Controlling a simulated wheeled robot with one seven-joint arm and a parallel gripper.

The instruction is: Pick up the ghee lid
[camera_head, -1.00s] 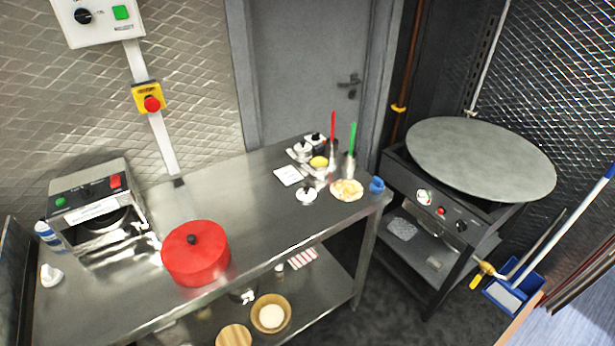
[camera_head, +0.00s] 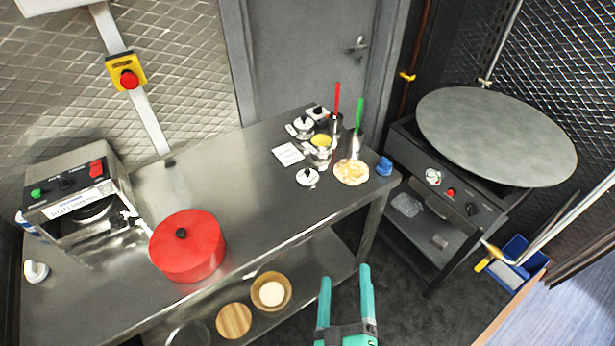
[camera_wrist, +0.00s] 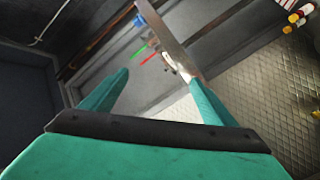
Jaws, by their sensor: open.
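A small white lid with a dark knob (camera_head: 307,178) lies on the steel table, apart from and in front of an open pot with yellow contents (camera_head: 321,142); I take it for the ghee lid. Two white lidded pots, one left (camera_head: 300,127) and one behind (camera_head: 317,113), stand close by. My gripper (camera_head: 345,274) is open, with teal fingers and nothing between them. In the head view it appears below the lid, in front of the table. In the wrist view, my gripper's fingers (camera_wrist: 160,78) are spread; I cannot make out the lid there.
Flatbread (camera_head: 351,172), a blue object (camera_head: 384,166), a white card (camera_head: 288,154) and holders with red (camera_head: 336,98) and green (camera_head: 359,114) handles surround the lid. A red pot (camera_head: 187,246) stands left. A large round griddle (camera_head: 495,135) is at right. The table's middle is clear.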

